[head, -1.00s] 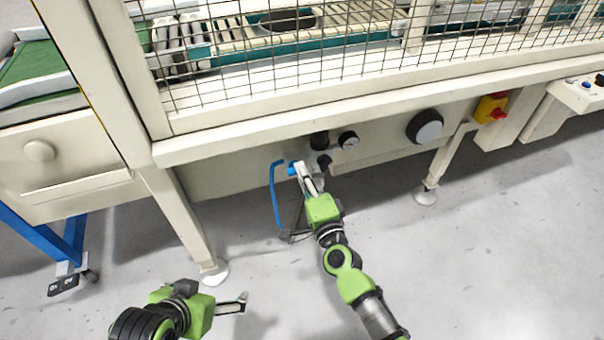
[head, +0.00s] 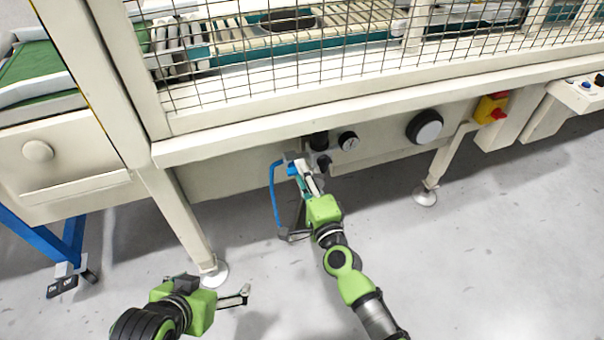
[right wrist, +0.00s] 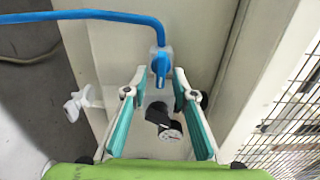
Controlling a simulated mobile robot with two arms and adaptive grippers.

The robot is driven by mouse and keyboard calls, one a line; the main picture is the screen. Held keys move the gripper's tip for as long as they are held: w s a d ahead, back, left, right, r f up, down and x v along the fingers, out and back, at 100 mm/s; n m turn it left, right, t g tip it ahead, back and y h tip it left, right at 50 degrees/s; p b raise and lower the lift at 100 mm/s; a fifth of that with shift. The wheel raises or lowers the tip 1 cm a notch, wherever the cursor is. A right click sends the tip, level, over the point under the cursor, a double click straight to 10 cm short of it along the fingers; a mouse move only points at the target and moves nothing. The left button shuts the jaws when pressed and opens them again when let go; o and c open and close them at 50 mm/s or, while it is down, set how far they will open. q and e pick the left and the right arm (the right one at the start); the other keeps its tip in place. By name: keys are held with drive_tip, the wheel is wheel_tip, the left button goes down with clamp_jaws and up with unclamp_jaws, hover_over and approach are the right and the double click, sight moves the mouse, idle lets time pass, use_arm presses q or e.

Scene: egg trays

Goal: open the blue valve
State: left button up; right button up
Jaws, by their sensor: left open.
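The blue valve (head: 292,169) sits under the machine's front beam, at the end of a blue hose. In the right wrist view the valve's blue handle (right wrist: 160,66) points toward the camera, between and slightly beyond my fingertips. My right gripper (right wrist: 160,72) is open, with teal-padded fingers on either side of the handle and a visible gap on both sides. In the head view my right gripper (head: 300,168) is at the valve and partly covers it. My left gripper (head: 243,297) is open and empty, low over the floor at the lower left, far from the valve.
A black regulator (head: 319,142) and a pressure gauge (head: 348,140) are close right of the valve. A large round knob (head: 425,126) and a red-yellow switch (head: 490,108) are further right. The beam (head: 300,122) and mesh guard (head: 290,65) are above. A machine leg (head: 190,230) stands left.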

drive_tip(key=shift+s, duration=0.1)
drive_tip(key=v, duration=1.2)
drive_tip(key=shift+a+r, duration=0.1)
